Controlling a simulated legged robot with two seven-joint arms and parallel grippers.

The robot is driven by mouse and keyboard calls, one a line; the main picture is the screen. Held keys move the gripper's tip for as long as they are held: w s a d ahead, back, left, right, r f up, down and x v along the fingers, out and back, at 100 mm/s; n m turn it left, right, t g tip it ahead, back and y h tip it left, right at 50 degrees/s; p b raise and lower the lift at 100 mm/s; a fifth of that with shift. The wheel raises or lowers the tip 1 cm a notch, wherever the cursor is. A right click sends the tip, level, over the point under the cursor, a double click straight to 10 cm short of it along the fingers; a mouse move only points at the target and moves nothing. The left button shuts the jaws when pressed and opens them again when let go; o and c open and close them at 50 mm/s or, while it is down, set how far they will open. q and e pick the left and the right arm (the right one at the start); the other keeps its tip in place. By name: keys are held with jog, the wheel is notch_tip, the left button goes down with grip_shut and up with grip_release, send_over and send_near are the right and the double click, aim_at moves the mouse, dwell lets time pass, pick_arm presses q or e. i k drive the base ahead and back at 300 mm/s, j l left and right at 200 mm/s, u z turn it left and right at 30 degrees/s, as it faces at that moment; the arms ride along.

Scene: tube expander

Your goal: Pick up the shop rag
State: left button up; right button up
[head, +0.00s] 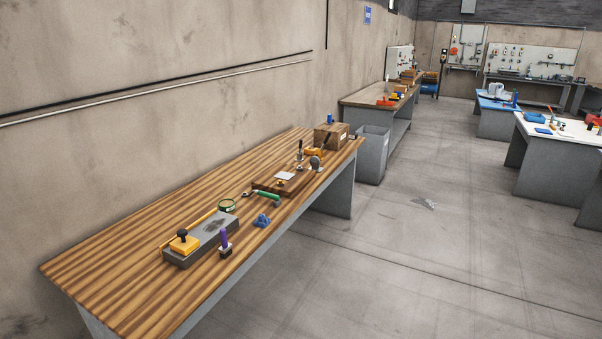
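A pale grey, flat, crumpled-looking patch (425,203) lies on the concrete floor right of the bench; it may be the shop rag, but it is too small to be sure. A small blue lumpy object (262,220) sits near the front edge of the striped wooden workbench (110,270); I cannot tell whether it is cloth. Neither of my grippers is in view.
The floor to the right is open.

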aim_at(262, 221)
jog(key=i+l+u, duration=0.1)
jog(key=i, duration=0.45)
jog(key=i+l+u, duration=0.1)
jog(key=i, duration=0.4)
jog(key=i+l+u, duration=0.1)
jog(key=i, duration=0.4)
jog(key=i+l+u, duration=0.1)
jog(key=i+u, duration=0.3)
jog(key=i+l+u, duration=0.2)
jog(key=u, duration=0.25)
jog(key=i+l+u, duration=0.55)
jog(key=l+u, duration=0.25)
jog(key=j, duration=0.1)
